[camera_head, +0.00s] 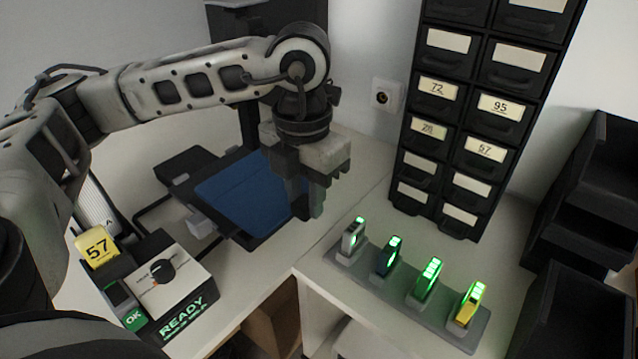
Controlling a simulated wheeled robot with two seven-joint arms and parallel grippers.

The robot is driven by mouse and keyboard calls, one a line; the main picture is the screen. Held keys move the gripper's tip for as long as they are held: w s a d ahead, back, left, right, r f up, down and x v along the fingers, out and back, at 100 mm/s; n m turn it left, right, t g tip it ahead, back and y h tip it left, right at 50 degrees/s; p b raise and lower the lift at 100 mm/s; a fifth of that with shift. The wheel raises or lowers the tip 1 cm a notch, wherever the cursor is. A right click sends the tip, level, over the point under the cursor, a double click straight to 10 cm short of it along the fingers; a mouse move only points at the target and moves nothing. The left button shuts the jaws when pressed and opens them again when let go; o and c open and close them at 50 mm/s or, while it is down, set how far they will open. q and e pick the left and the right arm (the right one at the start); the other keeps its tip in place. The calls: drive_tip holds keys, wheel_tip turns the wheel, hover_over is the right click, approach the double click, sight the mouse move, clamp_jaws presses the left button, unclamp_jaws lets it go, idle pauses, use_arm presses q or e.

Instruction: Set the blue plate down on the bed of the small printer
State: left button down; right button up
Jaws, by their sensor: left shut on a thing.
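The blue plate (243,192) lies flat over the dark bed of the small printer (262,240), left of centre. I cannot tell whether it touches the bed or hangs just above it. My left gripper (305,208) points down at the plate's right edge and is shut on that edge. The fingers and wrist hide the plate's right end. The printer's dark upright (249,125) stands behind the plate, partly hidden by my left arm. My right gripper is not in view.
A grey rack (400,290) holds several lit devices right of the printer. A black drawer cabinet (455,130) and black bins (590,220) stand behind and right.

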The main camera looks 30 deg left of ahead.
sight(272, 190)
use_arm(q)
drive_tip(key=shift+a, duration=0.5)
drive_tip(key=shift+w+a+f, duration=0.1)
drive_tip(key=shift+a+f, duration=0.15)
drive_tip(key=shift+a, duration=0.9)
drive_tip(key=shift+w+a+f, duration=0.1)
drive_tip(key=shift+a+f, duration=0.1)
drive_tip(key=shift+a, duration=0.9)
drive_tip(key=shift+b, duration=0.3)
drive_tip(key=shift+a, duration=0.2)
drive_tip(key=shift+w+a, duration=0.15)
drive_tip(key=shift+a, duration=0.25)
drive_tip(key=shift+a, duration=0.15)
drive_tip(key=shift+f+b, duration=0.25)
drive_tip(key=shift+b, duration=0.3)
drive_tip(key=shift+f+b, duration=0.9)
drive_tip(key=shift+f, duration=0.1)
drive_tip(key=c, duration=1.1)
unclamp_jaws()
